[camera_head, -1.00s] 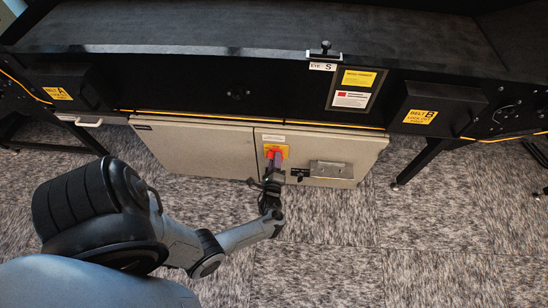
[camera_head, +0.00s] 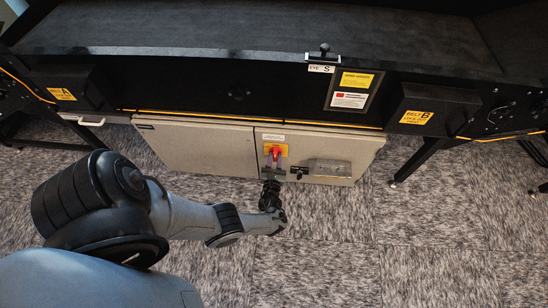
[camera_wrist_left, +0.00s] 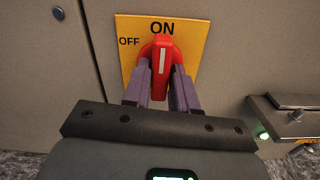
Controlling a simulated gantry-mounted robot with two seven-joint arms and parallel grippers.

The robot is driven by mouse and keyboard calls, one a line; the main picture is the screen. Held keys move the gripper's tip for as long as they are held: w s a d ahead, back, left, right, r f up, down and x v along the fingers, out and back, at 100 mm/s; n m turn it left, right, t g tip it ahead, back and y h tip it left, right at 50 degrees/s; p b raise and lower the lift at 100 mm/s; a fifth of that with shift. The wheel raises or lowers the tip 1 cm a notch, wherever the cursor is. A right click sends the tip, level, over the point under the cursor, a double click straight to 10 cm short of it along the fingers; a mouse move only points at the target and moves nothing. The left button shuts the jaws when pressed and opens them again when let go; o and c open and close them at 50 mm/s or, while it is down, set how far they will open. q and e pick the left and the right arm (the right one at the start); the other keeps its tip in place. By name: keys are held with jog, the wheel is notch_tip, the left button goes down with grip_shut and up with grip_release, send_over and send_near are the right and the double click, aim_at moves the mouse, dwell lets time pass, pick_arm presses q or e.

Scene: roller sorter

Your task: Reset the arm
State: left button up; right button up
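A red rotary switch (camera_head: 275,151) sits on a yellow plate (camera_head: 283,149) on the front of a grey cabinet. In the left wrist view the red switch (camera_wrist_left: 161,62) stands upright, its white line pointing to ON; OFF is printed to the left on the yellow plate (camera_wrist_left: 196,32). My left gripper (camera_head: 271,173) is just in front of the switch. In the wrist view its two fingers (camera_wrist_left: 160,88) are apart, with the switch seen between and beyond their tips. Whether they touch it is hard to tell. My right gripper is not in view.
The grey cabinet (camera_head: 205,150) hangs below a black conveyor (camera_head: 240,32). A metal latch box (camera_head: 328,168) is right of the switch, and also shows in the wrist view (camera_wrist_left: 290,118). A table leg (camera_head: 416,160) stands to the right. The carpet in front is clear.

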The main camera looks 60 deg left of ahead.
pick_arm(q)
jog(key=shift+o, duration=1.1)
jog(key=shift+a+f, duration=0.2)
jog(key=shift+a, duration=0.05)
jog(key=shift+o, duration=0.5)
jog(key=shift+w+d+r, duration=0.1)
jog(key=shift+w, duration=0.1)
jog(key=shift+r, duration=0.25)
jog(key=shift+s, duration=0.15)
